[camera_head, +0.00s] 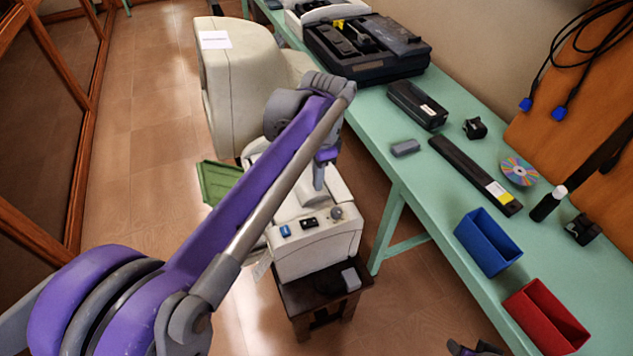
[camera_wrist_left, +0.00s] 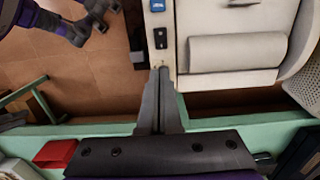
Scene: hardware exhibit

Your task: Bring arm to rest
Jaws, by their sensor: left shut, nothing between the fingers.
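My left arm reaches in from the lower left in the head view, its elbow bent high. Its gripper (camera_head: 319,178) points down over the beige machine (camera_head: 318,250) and holds nothing. In the left wrist view the two fingers of the left gripper (camera_wrist_left: 162,72) are together, with their tips near the machine's control strip (camera_wrist_left: 160,45). I cannot tell whether they touch it. Part of my right arm shows at the bottom edge of the head view and at the top left of the left wrist view; its fingers are not clear.
The machine stands on a dark stool (camera_head: 318,308). A green bench (camera_head: 420,195) on the right carries a blue bin (camera_head: 488,242), a red bin (camera_head: 545,318), a black case (camera_head: 368,48) and small parts. A large beige unit (camera_head: 238,85) stands behind. Floor is free at left.

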